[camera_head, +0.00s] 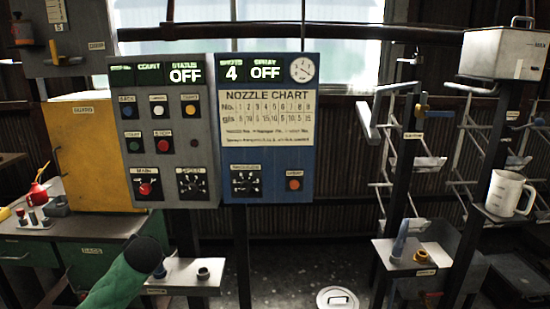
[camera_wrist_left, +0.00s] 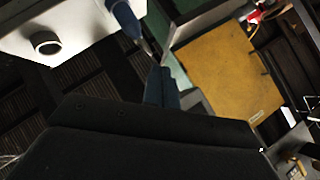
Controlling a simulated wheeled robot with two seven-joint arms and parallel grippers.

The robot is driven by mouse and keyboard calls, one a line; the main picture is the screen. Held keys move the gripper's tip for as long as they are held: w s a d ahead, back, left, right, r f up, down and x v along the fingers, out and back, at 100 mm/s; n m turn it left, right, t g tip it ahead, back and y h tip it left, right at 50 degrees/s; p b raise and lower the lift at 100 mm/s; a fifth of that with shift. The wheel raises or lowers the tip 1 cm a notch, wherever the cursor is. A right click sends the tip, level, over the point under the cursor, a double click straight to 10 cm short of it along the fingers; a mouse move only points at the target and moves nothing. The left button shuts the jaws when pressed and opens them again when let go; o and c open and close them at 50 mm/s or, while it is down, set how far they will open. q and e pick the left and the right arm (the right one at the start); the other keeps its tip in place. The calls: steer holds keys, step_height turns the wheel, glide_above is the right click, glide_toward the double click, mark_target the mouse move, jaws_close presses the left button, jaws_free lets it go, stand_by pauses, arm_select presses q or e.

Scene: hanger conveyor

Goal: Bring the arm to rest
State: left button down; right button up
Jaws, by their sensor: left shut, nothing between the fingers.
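My left arm comes in at the lower left of the head view, with a green sleeve and a dark rounded end over the small grey shelf (camera_head: 190,285). Its fingers are hidden there. In the left wrist view my left gripper (camera_wrist_left: 161,86) shows its dark blue fingers together and empty. My right gripper is in neither view.
The control panel (camera_head: 268,190) stands behind the arm, showing STATUS OFF and SPRAY OFF. A yellow cabinet (camera_head: 90,150) and green drawer bench (camera_head: 95,262) are at left. A second shelf (camera_head: 385,250), wire racks and a white jug (camera_head: 506,193) are at right.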

arm_select(q)
steer(key=s+d+f+g+h+p, duration=0.1)
steer(key=s+d+f+h, duration=0.1)
steer(key=s+d+f, duration=0.35)
steer(key=s+d+f+g+h, duration=0.1)
steer(key=s+d+f+h, duration=0.1)
steer(key=s+d, duration=0.5)
steer(key=s+d+f+g+h+p, duration=0.1)
steer(key=s+d+f, duration=0.2)
steer(key=s+d, duration=0.35)
steer(key=s+d+f+g+h, duration=0.1)
steer(key=s+f, duration=0.3)
steer(key=s, duration=0.5)
steer(key=s+d+f+n+g+p, duration=0.1)
steer(key=s+d+f+g, duration=0.1)
steer(key=s+f, duration=0.3)
steer(key=s+d+f+n+g+h, duration=0.1)
steer(key=s+d+f, duration=0.2)
steer(key=s, duration=1)
steer(key=shift+d+f+g+h+p, duration=0.3)
steer(key=shift+f+g, duration=0.1)
steer(key=shift+f, duration=0.3)
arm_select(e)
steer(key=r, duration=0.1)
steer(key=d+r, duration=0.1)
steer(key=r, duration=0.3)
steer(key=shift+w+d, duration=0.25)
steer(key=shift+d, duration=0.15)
